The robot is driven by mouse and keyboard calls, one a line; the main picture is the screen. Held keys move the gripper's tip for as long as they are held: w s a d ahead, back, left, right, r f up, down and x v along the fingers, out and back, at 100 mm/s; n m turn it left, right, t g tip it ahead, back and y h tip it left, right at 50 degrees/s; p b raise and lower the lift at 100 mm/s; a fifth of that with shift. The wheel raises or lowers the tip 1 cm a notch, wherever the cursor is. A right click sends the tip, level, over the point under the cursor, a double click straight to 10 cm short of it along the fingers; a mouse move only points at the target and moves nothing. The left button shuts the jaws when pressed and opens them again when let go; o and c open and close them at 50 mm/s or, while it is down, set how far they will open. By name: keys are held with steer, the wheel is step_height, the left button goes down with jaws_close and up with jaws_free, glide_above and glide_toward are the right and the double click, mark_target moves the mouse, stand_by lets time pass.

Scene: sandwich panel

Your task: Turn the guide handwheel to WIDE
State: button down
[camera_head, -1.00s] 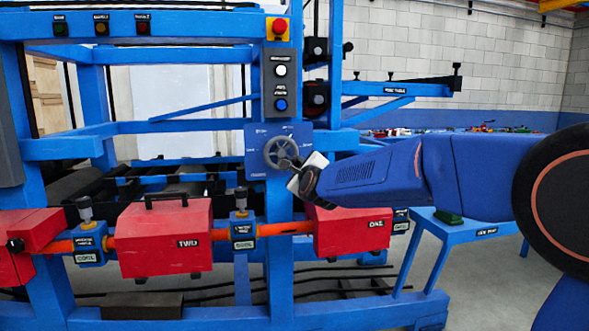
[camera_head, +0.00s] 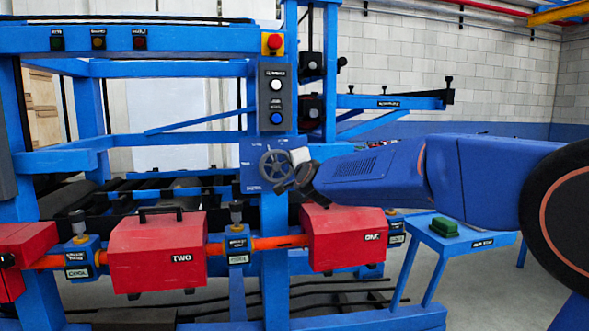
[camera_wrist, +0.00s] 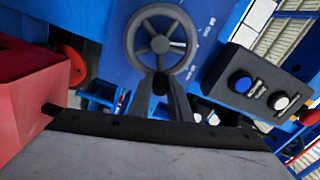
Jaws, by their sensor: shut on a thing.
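The guide handwheel (camera_head: 275,166) is a dark grey spoked wheel on a blue panel (camera_head: 248,182) on the machine's upright. It also shows in the wrist view (camera_wrist: 160,44), face on, at the upper middle. My gripper (camera_head: 292,176) is at the wheel's right side in the head view. In the wrist view its two dark fingers (camera_wrist: 160,88) are closed on a small dark handle at the wheel's near rim. White lettering on the panel beside the wheel is too small to read, so I cannot tell where the wheel is set.
A grey box with a white and a blue button (camera_head: 276,100) is above the wheel, under a red stop button (camera_head: 273,43). Red housings (camera_head: 344,238) marked ONE and TWO stand below. A blue side table (camera_head: 466,240) holds a green block (camera_head: 445,227).

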mark_target(276, 152)
steer(key=n, duration=0.1)
steer(key=r+n, duration=0.1)
steer(key=shift+s+a+r+n, duration=0.1)
steer(key=shift+a+n, duration=0.25)
steer(key=shift+n, duration=0.05)
steer(key=n, duration=0.1)
steer(key=a+r+n, duration=0.1)
steer(key=n, duration=0.1)
steer(key=shift+s+a+n, duration=0.1)
steer(key=shift+s+n, duration=0.1)
steer(key=shift+n, duration=0.1)
steer(key=n, duration=0.1)
steer(key=a+n, duration=0.1)
steer(key=n, duration=0.2)
steer(key=shift+s+a+r, duration=0.2)
steer(key=shift+a+r, duration=0.15)
steer(key=shift+s+a+n, duration=0.1)
steer(key=shift+a+n, duration=0.15)
steer(key=shift+n, duration=0.45)
steer(key=shift+s+a+n, duration=0.1)
steer(key=shift+a+n, duration=0.15)
steer(key=shift+n, duration=0.45)
steer(key=c, duration=1.6)
jaws_free()
steer(key=shift+c, duration=0.2)
